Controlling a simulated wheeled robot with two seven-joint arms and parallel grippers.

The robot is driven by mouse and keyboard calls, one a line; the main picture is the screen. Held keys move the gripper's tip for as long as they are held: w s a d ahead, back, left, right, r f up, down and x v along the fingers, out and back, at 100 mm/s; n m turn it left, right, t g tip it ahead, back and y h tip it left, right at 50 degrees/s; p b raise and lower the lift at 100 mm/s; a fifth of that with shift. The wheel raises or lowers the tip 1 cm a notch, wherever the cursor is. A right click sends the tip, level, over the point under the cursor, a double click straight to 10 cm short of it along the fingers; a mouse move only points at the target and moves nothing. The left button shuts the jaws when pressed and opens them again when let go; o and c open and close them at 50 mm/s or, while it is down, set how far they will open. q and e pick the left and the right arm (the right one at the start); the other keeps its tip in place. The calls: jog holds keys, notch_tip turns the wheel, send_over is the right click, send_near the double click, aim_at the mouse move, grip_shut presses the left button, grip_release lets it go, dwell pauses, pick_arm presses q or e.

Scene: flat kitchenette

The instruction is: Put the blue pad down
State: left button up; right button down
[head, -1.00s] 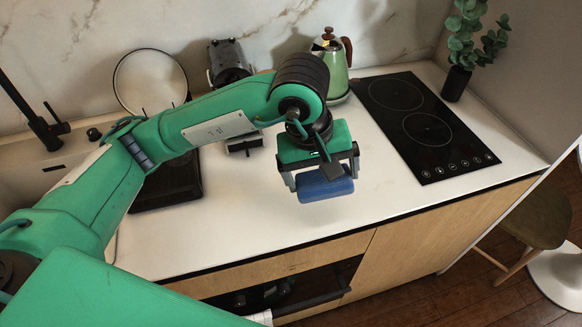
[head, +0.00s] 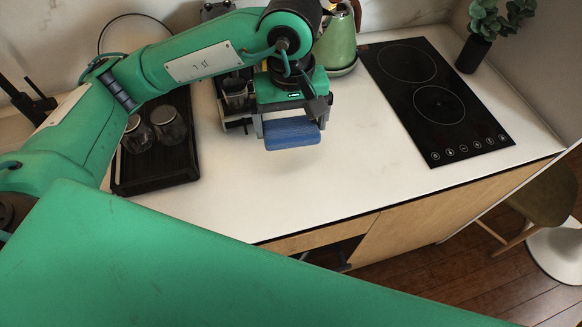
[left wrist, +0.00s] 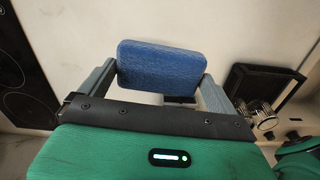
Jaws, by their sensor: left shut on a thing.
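The blue pad (head: 291,133) is a rounded block held between the fingers of my left gripper (head: 290,122). In the head view it is over the white counter (head: 330,185), between the dark tray and the hob. I cannot tell for sure whether its underside touches the counter. In the left wrist view the blue pad (left wrist: 161,65) sits between the two grey fingertips of my left gripper (left wrist: 160,75), gripped at its ends. My right gripper is not in view.
A black tray (head: 128,178) with two glass jars (head: 152,130) stands to the left. A coffee machine (head: 237,90) is partly hidden behind my gripper. A green kettle (head: 338,42) and a black hob (head: 425,125) are to the right. The counter in front of the pad is clear.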

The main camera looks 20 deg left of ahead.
aim_at(290, 140)
pick_arm(q)
notch_tip(290, 140, down, 5)
jog(key=shift+f+p, duration=0.1)
jog(key=shift+p, duration=0.45)
notch_tip(290, 140, down, 6)
jog(key=shift+p, duration=0.65)
jog(key=shift+f, duration=2.45)
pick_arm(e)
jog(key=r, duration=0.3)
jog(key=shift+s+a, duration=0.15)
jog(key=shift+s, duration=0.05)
pick_arm(q)
jog(key=shift+f, duration=0.1)
